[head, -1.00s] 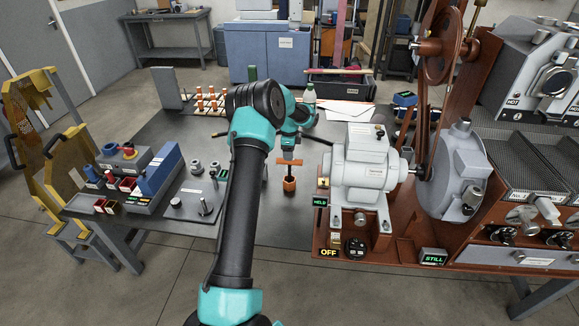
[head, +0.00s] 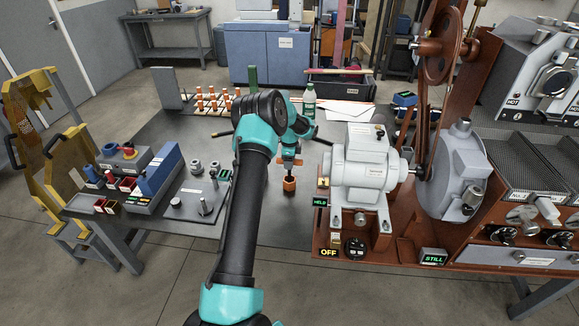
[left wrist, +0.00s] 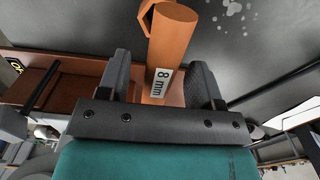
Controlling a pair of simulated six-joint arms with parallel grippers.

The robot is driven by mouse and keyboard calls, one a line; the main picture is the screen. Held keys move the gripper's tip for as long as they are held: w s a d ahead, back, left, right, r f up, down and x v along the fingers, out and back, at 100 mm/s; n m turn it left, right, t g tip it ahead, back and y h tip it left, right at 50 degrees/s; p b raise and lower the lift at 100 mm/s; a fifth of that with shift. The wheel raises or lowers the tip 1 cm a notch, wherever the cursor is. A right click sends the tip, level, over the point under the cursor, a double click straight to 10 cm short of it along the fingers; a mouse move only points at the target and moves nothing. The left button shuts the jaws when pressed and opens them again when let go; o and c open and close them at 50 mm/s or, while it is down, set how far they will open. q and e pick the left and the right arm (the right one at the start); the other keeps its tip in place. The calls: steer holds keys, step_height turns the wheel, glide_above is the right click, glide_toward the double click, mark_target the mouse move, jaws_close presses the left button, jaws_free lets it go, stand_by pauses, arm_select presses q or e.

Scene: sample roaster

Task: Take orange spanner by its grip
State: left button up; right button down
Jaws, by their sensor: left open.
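The orange spanner (head: 289,161) stands upright on the dark bench left of the motor, its crossbar grip partly covered by my left gripper (head: 290,165). Below it is an orange hexagonal piece (head: 289,184). In the left wrist view the orange grip (left wrist: 174,42), with an "8 mm" label, lies between the two fingers of my left gripper (left wrist: 160,64). The fingers are open, one on each side, with a gap to the grip. Part of the orange hexagonal piece shows behind it. My right gripper is not in view.
A grey motor (head: 361,165) on a reddish-brown machine base stands close on the right. A green bottle (head: 309,102) and a board of orange-topped pegs (head: 213,99) are behind. A grey plate with a knob (head: 192,204) lies to the left. Bench space in front of the spanner is clear.

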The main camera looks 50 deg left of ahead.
arm_select(q)
steer(key=shift+f, duration=0.25)
stand_by(0.7)
steer(key=shift+c, duration=0.2)
jaws_close()
stand_by(0.4)
